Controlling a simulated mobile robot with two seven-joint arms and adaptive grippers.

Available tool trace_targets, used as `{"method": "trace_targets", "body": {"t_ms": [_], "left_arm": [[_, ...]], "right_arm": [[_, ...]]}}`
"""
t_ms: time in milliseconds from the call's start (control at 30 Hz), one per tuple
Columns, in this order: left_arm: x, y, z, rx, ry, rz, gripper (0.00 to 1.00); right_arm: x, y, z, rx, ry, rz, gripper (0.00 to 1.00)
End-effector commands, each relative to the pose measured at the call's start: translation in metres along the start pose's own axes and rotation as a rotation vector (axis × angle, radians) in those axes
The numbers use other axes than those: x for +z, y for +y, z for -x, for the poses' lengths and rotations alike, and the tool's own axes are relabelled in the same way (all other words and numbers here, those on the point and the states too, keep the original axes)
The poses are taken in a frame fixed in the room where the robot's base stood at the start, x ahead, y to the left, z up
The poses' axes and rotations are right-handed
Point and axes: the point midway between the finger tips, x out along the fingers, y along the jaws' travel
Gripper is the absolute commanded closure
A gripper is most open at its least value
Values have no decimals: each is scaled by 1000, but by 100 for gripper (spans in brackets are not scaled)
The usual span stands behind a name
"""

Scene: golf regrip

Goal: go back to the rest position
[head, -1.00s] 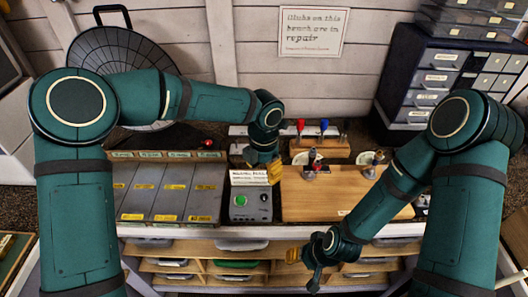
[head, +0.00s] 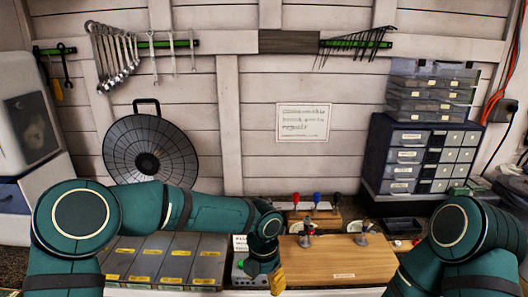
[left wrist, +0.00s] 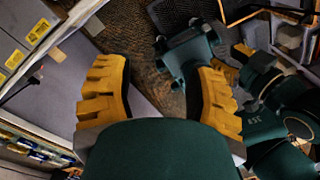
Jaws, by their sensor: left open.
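My left gripper (head: 276,279) hangs in front of the bench, by the left edge of the wooden board, low in the head view. In the left wrist view its two yellow-padded fingers (left wrist: 160,95) stand wide apart with nothing between them. My right gripper is below the edge of the head view; only the upper part of my right arm shows there. Parts of my right arm also show at the right of the left wrist view, but its jaw state is unclear.
A wooden board (head: 345,262) with small stands lies on the bench. Grey labelled bins (head: 170,260) stand to its left, with a control box (head: 243,272) between. A dark drawer cabinet (head: 420,155) stands at the back right. Wrenches (head: 110,50) hang on the wall.

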Motion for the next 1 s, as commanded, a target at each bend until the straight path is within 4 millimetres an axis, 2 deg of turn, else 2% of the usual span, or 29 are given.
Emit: {"method": "trace_targets", "body": {"t_ms": [33,267,533,767,1000], "left_arm": [[-6,-4,-20,-30,5,89,45],[-28,-24,-84,-183,22,624,45],[-63,-45,-162,-359,138,1460,45],[-97,-48,-218,-453,285,2227,45],[-140,-38,-270,-501,438,3052,45]], "right_arm": [[1,3,-8,1,0,0,53],[4,9,-26,3,-2,1,53],[9,18,-51,6,-6,1,53],[13,26,-72,9,-9,0,53],[18,34,-95,12,-13,0,53]]}}
